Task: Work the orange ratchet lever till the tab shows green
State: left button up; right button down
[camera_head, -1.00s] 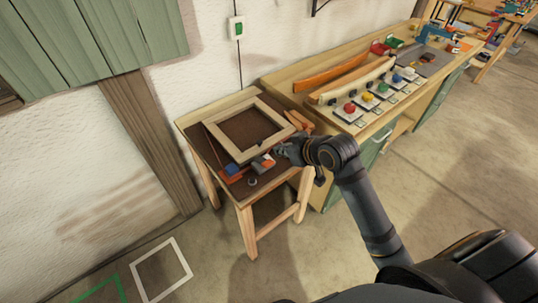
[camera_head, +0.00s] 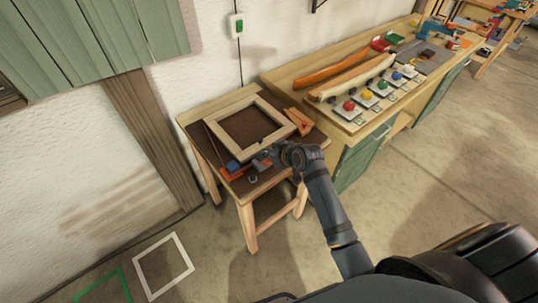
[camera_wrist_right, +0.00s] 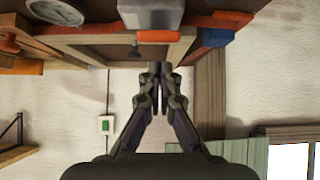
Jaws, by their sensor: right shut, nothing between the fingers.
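My right gripper (camera_head: 268,153) is over the front right part of the small wooden table, beside a grey block (camera_head: 257,164) with orange on it. In the right wrist view the gripper (camera_wrist_right: 160,68) is shut and empty. Its fingertips are just short of an orange bar (camera_wrist_right: 157,36), which looks like the lever, lying along the grey block (camera_wrist_right: 150,14). I cannot tell whether they touch. A blue block (camera_wrist_right: 216,38) with an orange-red piece (camera_wrist_right: 232,19) is beside it. No green tab can be made out. My left gripper is not in view.
A square wooden frame (camera_head: 283,118) lies on the small table. Orange-brown wooden pieces (camera_head: 297,120) lie to its right. A longer bench (camera_head: 300,78) holds bent laths (camera_head: 350,78) and several coloured buttons (camera_head: 367,94). White (camera_head: 187,256) and green outlines mark the floor.

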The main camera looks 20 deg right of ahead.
jog(key=shift+s+d+f, duration=0.25)
jog(key=shift+s+f, duration=0.3)
jog(key=shift+f, duration=0.15)
jog(key=shift+w+f, duration=0.1)
jog(key=shift+f, duration=0.1)
jog(key=f+t+b, duration=0.1)
jog(key=b, duration=0.2)
jog(key=s+f+t+y+b, duration=0.1)
jog(key=b, duration=0.2)
jog(key=s+f+t+b, duration=0.1)
jog(key=b, duration=0.3)
jog(key=shift+d+f+t, duration=0.2)
jog(key=shift+d+t, duration=0.1)
jog(key=shift+t, duration=0.1)
jog(key=shift+r+p, duration=0.4)
jog(key=shift+w+r, duration=0.1)
jog(key=shift+r+p, duration=0.7)
jog(key=shift+p, duration=0.05)
